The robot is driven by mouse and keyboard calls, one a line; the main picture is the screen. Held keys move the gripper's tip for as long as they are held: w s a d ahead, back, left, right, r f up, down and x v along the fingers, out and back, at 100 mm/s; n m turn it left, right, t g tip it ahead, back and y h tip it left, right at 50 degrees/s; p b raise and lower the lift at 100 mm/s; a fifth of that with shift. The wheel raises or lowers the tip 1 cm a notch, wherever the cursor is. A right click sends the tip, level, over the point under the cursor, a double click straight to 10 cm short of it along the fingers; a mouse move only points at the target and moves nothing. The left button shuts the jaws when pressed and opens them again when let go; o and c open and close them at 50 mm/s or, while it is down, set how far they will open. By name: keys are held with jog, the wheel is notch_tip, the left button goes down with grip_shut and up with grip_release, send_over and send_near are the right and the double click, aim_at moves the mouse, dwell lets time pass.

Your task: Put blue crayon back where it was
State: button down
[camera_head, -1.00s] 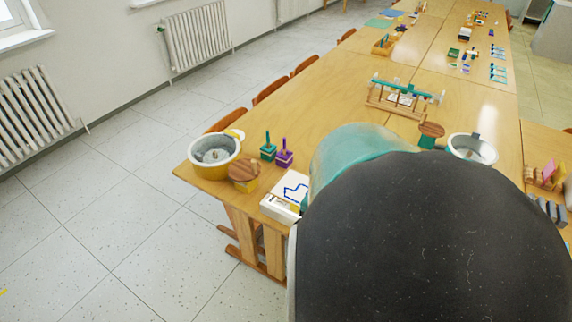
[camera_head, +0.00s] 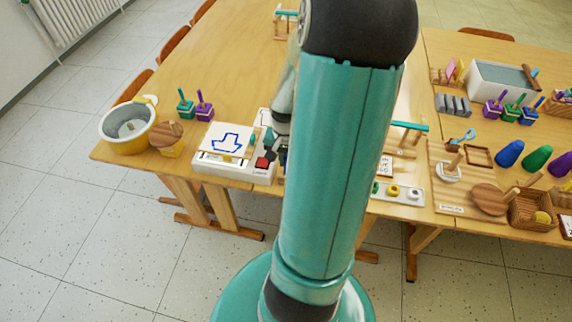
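A white drawing box (camera_head: 218,168) lies at the table's front edge, left of my arm. A sheet (camera_head: 226,141) with a blue outline drawing rests on it. A small red block (camera_head: 262,163) is at its right side. My gripper (camera_head: 279,150) is pointing down at the box's right end, partly hidden behind my teal arm. Its fingertips are too small and covered to tell whether they are open or shut, or touching anything. I cannot make out a blue crayon for certain; it may be hidden behind the gripper or arm.
A tray of rings (camera_head: 398,193) and wooden boards (camera_head: 452,195) crowd the right table.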

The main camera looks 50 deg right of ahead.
jog(key=shift+d+f, duration=0.1)
jog(key=shift+f, duration=1.55)
jog(key=shift+f, duration=0.2)
jog(key=c, duration=1.5)
grip_release()
jog(key=shift+r, duration=0.1)
notch_tip(320, 180, up, 12)
jog(key=shift+r, duration=0.15)
jog(key=a+r+n+t, duration=0.2)
jog(key=a+r+n, duration=0.2)
jog(key=a, duration=0.6)
jog(key=w+a+r+n+t, duration=0.1)
jog(key=a+r+n, duration=0.4)
jog(key=a, duration=0.5)
jog(key=w+a+r+n+t, duration=0.1)
jog(key=a+r+n, duration=0.3)
jog(key=a+r, duration=0.4)
jog(key=shift+a+t, duration=0.8)
jog(key=shift+a, duration=0.35)
